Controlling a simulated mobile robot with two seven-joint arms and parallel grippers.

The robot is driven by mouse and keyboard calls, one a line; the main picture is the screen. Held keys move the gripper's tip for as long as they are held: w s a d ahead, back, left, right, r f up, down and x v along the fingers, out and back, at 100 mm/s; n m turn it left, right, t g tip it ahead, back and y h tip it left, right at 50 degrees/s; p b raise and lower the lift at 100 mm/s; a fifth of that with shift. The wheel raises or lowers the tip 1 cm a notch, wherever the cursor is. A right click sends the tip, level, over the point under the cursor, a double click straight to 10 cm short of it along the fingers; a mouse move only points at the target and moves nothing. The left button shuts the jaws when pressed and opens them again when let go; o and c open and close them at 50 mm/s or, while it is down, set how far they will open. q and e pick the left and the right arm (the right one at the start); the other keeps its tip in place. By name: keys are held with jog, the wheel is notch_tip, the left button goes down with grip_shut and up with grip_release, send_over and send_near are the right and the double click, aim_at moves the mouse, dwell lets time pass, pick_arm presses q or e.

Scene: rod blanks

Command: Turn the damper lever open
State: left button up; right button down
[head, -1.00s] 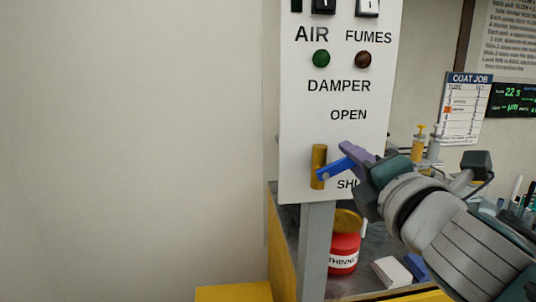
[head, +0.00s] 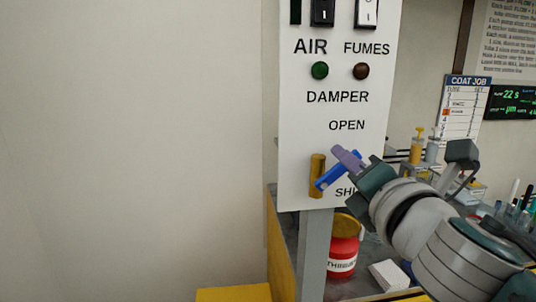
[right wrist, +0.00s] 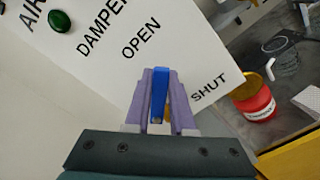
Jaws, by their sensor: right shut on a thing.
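The damper lever is a blue bar (head: 327,181) on a brass-coloured pivot (head: 317,176), low on the white panel (head: 300,130). It slants up to the right, between the OPEN and SHUT labels. My right gripper (head: 349,160), with purple fingers, is shut on the lever's outer part. In the right wrist view the blue lever (right wrist: 158,88) stands between the two fingers (right wrist: 158,98), and the pivot is mostly hidden behind them. The SHUT label is partly covered in the head view but readable in the right wrist view. My left gripper is not in view.
Above the lever are a green lamp (head: 320,70), a dark brown lamp (head: 361,71) and switches. A red thinner can (head: 343,257) and a white block (head: 389,275) stand on the bench below. Bottles (head: 416,150) stand behind my right arm. The wall at left is bare.

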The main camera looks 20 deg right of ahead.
aim_at(316, 144)
jog(key=n, duration=0.1)
jog(key=a+r+n+p, duration=0.1)
jog(key=n, duration=0.1)
jog(key=shift+w+r, duration=0.1)
jog(key=n+p, duration=0.1)
jog(key=a+n+p, duration=0.1)
jog(key=shift+w+r+n, duration=0.15)
jog(key=shift+r+n, duration=0.15)
jog(key=n, duration=0.1)
jog(key=a+n+p, duration=0.1)
jog(key=shift+w+r+n, duration=0.1)
jog(key=shift+w+n, duration=0.05)
jog(key=shift+n, duration=0.25)
jog(key=shift+a+n+p, duration=0.3)
jog(key=shift+n+p, duration=0.2)
jog(key=shift+n, duration=0.2)
jog(key=c, duration=0.8)
grip_release()
jog(key=shift+o, duration=0.2)
